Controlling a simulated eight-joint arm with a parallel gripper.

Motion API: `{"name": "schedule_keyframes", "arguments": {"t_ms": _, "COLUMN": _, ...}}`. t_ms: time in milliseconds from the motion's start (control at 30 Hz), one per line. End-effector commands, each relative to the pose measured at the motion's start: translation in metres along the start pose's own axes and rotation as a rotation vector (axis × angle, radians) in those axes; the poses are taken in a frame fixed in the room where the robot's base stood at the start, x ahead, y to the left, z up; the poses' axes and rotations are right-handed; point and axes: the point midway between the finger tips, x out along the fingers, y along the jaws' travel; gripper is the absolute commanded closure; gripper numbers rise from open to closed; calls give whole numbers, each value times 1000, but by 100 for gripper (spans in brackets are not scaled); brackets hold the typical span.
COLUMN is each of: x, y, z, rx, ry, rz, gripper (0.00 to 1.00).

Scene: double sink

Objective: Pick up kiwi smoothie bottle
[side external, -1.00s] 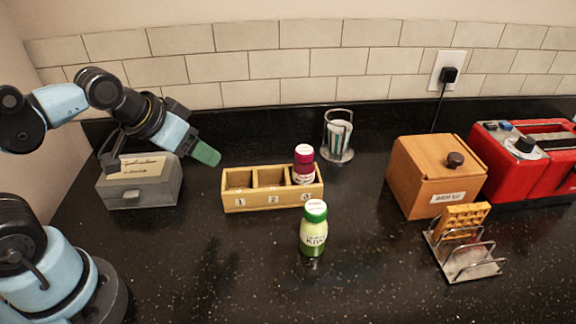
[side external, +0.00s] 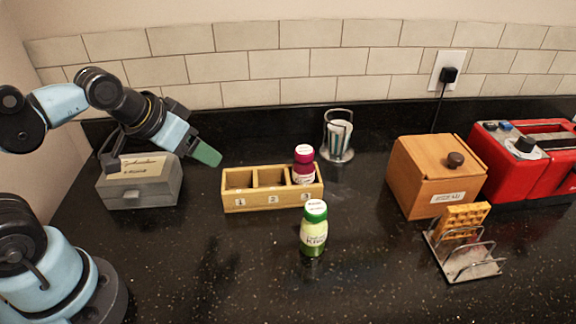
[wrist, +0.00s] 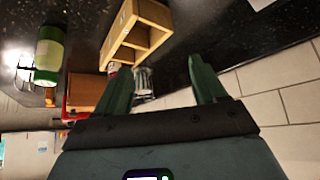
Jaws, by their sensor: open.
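The kiwi smoothie bottle (side external: 313,229) has pale green contents and a green cap. It stands upright on the black counter, in front of the numbered wooden box. In the wrist view the bottle (wrist: 49,55) shows at the upper left, outside the space between the fingers. My gripper (side external: 206,155) is at the left, above the counter near the grey box, well apart from the bottle. In the wrist view its two green fingers (wrist: 160,88) are spread with nothing between them.
A wooden box (side external: 262,202) with numbered compartments holds a dark red bottle (side external: 303,172) in its right one. A grey box (side external: 140,190) is below my gripper. A wooden bin (side external: 415,178), red toaster (side external: 548,165) and wire rack (side external: 470,262) stand right. The front counter is clear.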

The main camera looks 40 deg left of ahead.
Motion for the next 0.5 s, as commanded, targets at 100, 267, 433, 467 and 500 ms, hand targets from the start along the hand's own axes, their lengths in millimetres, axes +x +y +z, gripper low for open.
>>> {"name": "schedule_keyframes", "arguments": {"t_ms": 100, "x": 0, "y": 0, "z": 0, "rx": -7, "ry": -1, "rz": 2, "gripper": 30}}
{"name": "schedule_keyframes", "arguments": {"t_ms": 267, "x": 9, "y": 11, "z": 1, "rx": -191, "ry": -33, "rz": 66, "gripper": 30}}
{"name": "schedule_keyframes", "arguments": {"t_ms": 433, "x": 28, "y": 43, "z": 3, "rx": -682, "ry": -163, "rz": 233, "gripper": 30}}
{"name": "schedule_keyframes", "arguments": {"t_ms": 467, "x": 31, "y": 50, "z": 3, "rx": -780, "ry": -195, "rz": 265, "gripper": 30}}
{"name": "schedule_keyframes", "arguments": {"t_ms": 500, "x": 34, "y": 59, "z": 3, "rx": -907, "ry": -244, "rz": 305, "gripper": 30}}
